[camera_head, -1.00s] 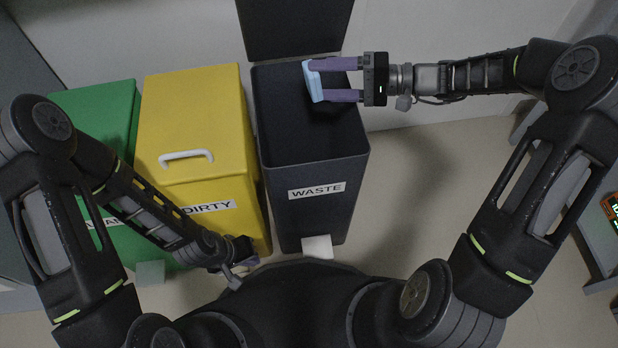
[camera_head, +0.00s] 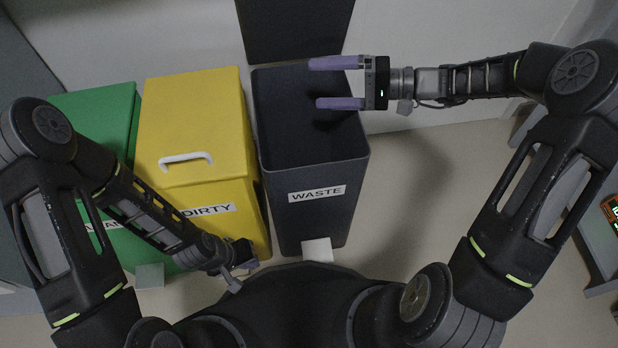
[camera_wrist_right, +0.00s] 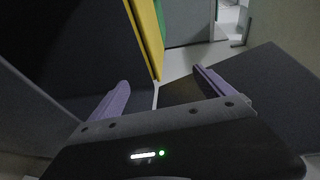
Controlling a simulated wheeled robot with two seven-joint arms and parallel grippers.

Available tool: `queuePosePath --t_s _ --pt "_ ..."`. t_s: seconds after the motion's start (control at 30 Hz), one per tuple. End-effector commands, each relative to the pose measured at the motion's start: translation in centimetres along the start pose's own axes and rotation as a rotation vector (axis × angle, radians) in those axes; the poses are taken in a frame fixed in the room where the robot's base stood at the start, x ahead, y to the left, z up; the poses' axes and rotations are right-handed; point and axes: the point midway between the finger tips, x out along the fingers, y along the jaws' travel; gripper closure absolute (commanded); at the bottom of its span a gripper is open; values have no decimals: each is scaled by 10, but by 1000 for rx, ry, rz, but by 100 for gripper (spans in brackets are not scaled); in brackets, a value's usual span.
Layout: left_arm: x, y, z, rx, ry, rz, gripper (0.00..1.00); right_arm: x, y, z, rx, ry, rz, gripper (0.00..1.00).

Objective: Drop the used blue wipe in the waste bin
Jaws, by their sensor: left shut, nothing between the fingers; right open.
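The dark grey waste bin (camera_head: 312,222) stands in the middle of the head view with its lid (camera_head: 292,28) raised at the back. My right gripper (camera_head: 318,84) is open and empty over the bin's mouth, its purple fingers spread apart. In the right wrist view its two fingers (camera_wrist_right: 160,95) also show with nothing between them. The blue wipe is not visible in any view now; the dark inside of the bin shows no clear trace of it. My left gripper (camera_head: 254,264) is low in front of the yellow bin, shut and empty.
A yellow bin (camera_head: 196,115) labelled DIRTY with a white handle stands left of the waste bin. A green bin (camera_head: 100,105) is further left. A wall is behind the bins. A grey cart-like surface (camera_head: 590,225) is at the right edge. Floor is clear right of the waste bin.

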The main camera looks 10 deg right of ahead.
Motion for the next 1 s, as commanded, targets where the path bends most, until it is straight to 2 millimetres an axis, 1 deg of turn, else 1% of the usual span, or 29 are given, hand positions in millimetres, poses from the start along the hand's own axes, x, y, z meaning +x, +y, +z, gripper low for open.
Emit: queuePosePath --t_s 0.17,0.4,0.5,0.63,1.0 --pt "-6 3 1 1 -3 1 100 -21 -2 -1 0 3 1 8" --pt "-13 7 3 4 -9 3 100 -60 -2 -1 0 3 0 8" --pt "-14 8 4 5 -10 4 100 -71 -1 -1 0 2 1 8" --pt "-15 8 4 6 -11 4 100 -76 0 0 0 1 1 8" --pt "-14 8 4 6 -11 4 100 -75 0 0 0 0 0 8"
